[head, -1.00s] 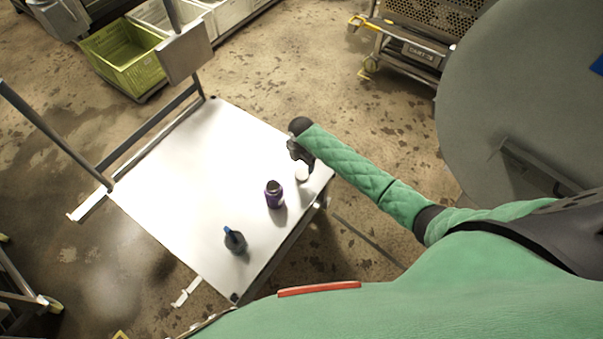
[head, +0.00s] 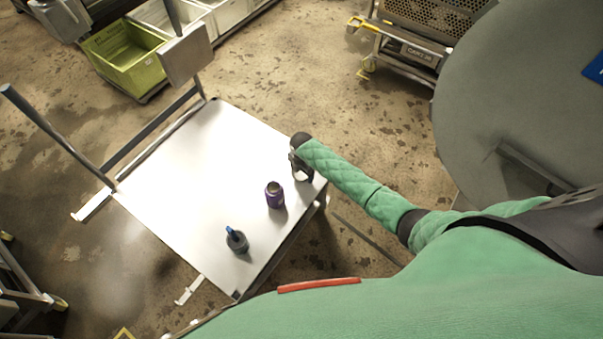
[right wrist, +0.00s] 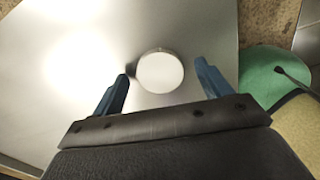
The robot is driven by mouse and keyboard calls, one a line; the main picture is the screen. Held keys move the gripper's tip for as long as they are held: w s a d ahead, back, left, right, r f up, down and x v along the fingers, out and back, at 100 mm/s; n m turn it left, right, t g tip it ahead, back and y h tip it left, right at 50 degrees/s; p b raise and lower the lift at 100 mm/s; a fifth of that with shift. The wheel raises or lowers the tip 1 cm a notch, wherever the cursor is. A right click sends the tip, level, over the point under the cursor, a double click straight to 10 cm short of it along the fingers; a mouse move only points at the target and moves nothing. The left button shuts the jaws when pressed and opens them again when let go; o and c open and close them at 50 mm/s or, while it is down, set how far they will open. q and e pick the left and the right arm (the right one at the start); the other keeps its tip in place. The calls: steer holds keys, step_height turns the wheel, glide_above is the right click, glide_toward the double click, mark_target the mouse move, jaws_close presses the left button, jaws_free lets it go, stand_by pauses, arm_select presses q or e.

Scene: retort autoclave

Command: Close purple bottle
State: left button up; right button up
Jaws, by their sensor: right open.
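The purple bottle (head: 275,196) stands upright on the white table (head: 190,190); its top looks open, with no lid seen on it. A round white lid (right wrist: 160,73) lies on the table in the right wrist view. My right gripper (right wrist: 161,72) is open, with its blue fingers on either side of the lid and a gap to each. In the head view my right gripper (head: 301,173) is at the table's right corner, beyond the purple bottle, and hides most of the lid. My left gripper is not in view.
A metal frame (head: 150,135) rises along the table's far left edge. A green crate (head: 125,58) and a cart (head: 405,45) stand beyond. The table's middle is clear.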

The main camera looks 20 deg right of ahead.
steer(key=shift+f, duration=0.2)
steer(key=c, duration=1)
steer(key=shift+r, duration=0.15)
steer(key=shift+c, duration=0.2)
